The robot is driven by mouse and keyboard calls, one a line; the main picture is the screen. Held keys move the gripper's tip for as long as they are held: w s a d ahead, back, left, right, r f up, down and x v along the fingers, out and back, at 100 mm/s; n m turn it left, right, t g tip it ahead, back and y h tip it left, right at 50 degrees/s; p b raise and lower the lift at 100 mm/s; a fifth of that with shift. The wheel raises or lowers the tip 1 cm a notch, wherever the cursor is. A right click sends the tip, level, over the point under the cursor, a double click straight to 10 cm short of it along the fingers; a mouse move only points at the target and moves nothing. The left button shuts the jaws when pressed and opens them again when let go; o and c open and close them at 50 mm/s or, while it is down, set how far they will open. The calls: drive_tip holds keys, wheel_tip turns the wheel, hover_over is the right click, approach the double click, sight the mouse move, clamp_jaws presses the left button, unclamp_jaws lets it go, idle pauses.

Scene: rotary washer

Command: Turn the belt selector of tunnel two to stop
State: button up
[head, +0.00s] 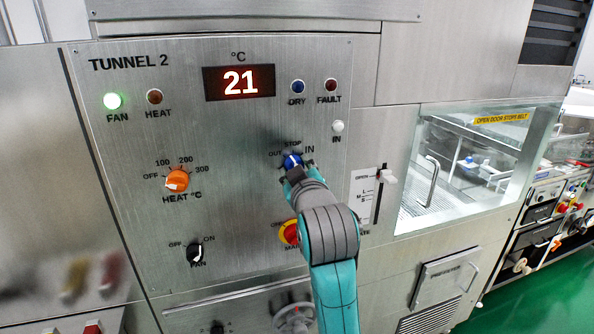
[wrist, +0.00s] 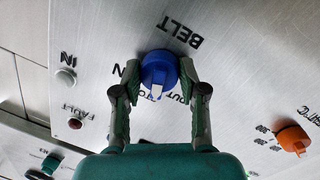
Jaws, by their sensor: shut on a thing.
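The belt selector (head: 291,158) is a blue knob with a white pointer on the TUNNEL 2 panel, below the OUT, STOP and IN marks. It shows large in the wrist view (wrist: 160,68), where the panel appears upside down. Its pointer faces roughly the STOP mark, seemingly a little to the OUT side; the STOP lettering is partly hidden. My gripper (wrist: 160,90) is shut on the knob, one finger on each side. In the head view my gripper (head: 294,172) and wrist hide the lower part of the knob and its BELT label.
The orange heat knob (head: 177,180) and black fan knob (head: 196,254) are to the left. A red and yellow main switch (head: 290,232) sits close below, partly behind my arm. A gate lever (head: 387,177) and glass door (head: 465,165) are to the right. The display (head: 239,82) reads 21.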

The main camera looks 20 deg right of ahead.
drive_tip(key=shift+m, duration=1.5)
drive_tip(key=shift+y, duration=0.4)
drive_tip(key=o, duration=1.1)
drive_tip(key=shift+o, duration=0.2)
drive_tip(key=s+a+r, duration=0.1)
drive_tip(key=s, duration=1.1)
